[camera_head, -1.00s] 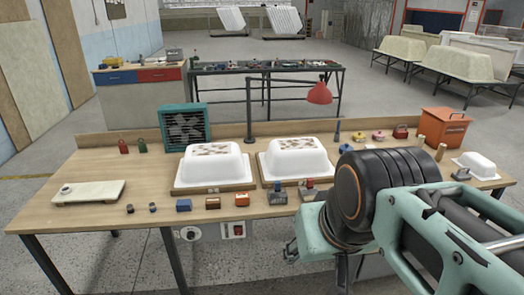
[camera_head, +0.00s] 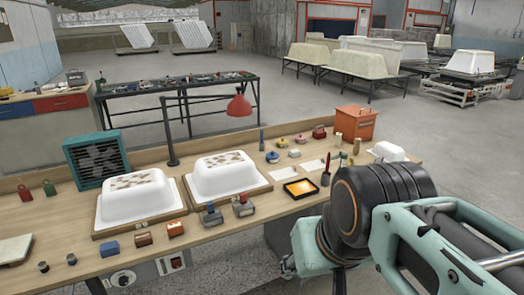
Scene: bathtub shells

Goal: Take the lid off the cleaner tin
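I cannot tell for sure which item is the cleaner tin. My arm fills the lower right, in front of the bench's right part.
The wooden bench (camera_head: 210,245) holds two white tub shells (camera_head: 138,196), (camera_head: 229,175) and a teal fan box (camera_head: 97,160). A red lamp (camera_head: 239,106) rises behind. An orange box (camera_head: 356,122), an amber-filled tray (camera_head: 301,188) and small tools stand at the right.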

